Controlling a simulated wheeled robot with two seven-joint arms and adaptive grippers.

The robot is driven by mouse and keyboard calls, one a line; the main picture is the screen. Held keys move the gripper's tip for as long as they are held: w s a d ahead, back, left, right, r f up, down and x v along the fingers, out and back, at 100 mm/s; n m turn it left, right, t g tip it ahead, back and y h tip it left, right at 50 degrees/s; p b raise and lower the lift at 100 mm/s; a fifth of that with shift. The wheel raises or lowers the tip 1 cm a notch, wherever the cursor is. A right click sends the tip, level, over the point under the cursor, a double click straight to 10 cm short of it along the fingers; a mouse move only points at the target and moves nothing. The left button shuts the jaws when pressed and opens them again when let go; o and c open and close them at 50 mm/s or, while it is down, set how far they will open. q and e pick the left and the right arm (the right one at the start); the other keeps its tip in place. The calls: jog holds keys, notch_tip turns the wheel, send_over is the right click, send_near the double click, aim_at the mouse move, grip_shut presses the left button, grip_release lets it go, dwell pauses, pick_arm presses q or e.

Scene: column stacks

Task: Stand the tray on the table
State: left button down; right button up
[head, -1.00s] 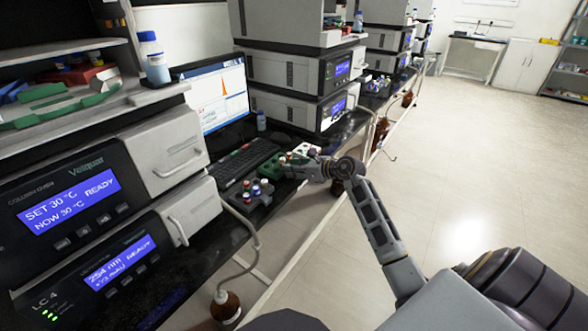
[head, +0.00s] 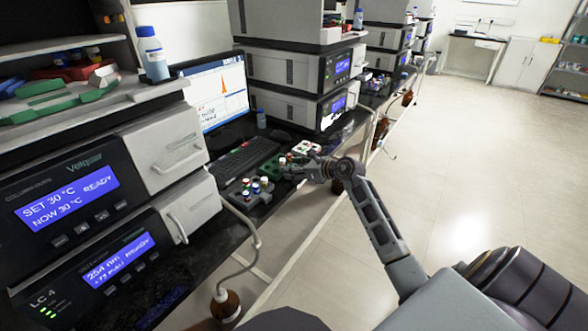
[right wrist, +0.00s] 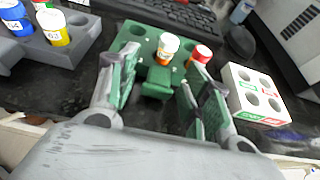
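A green tray (right wrist: 139,46) stands on the dark bench in the right wrist view. It holds an orange vial with a white cap (right wrist: 167,48) and a vial with a red cap (right wrist: 200,54); other holes in it are empty. A green tab (right wrist: 158,82) sticks out of its near side. My right gripper (right wrist: 160,85) is open, its fingers spread on either side of the tab, with gaps showing. In the head view my right gripper (head: 299,166) reaches over the bench edge and partly hides the green tray (head: 272,167). My left gripper is not in view.
A grey rack (right wrist: 73,37) with several capped vials stands left of the tray, and a white rack (right wrist: 253,92) stands close on its right. A keyboard (right wrist: 172,12) and a mouse (right wrist: 241,40) lie behind. Instruments (head: 110,180) line the bench (head: 270,207).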

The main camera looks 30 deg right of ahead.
jog(key=shift+r, duration=0.1)
dwell(0.3)
jog(key=shift+r+p, duration=0.3)
jog(key=shift+r, duration=0.15)
jog(key=shift+s+r, duration=0.1)
jog(key=shift+s, duration=0.1)
jog(key=shift+s+d+r, duration=0.15)
jog(key=shift+s+d, duration=0.05)
jog(key=shift+s, duration=0.15)
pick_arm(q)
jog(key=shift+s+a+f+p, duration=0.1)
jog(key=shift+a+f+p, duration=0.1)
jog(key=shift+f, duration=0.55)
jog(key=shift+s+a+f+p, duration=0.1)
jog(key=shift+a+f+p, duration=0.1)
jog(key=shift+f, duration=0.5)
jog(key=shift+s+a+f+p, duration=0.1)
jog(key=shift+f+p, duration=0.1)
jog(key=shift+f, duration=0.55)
pick_arm(e)
jog(key=v, duration=1)
jog(key=shift+s+d+r, duration=0.15)
jog(key=shift+s+d, duration=0.05)
jog(key=shift+s, duration=0.05)
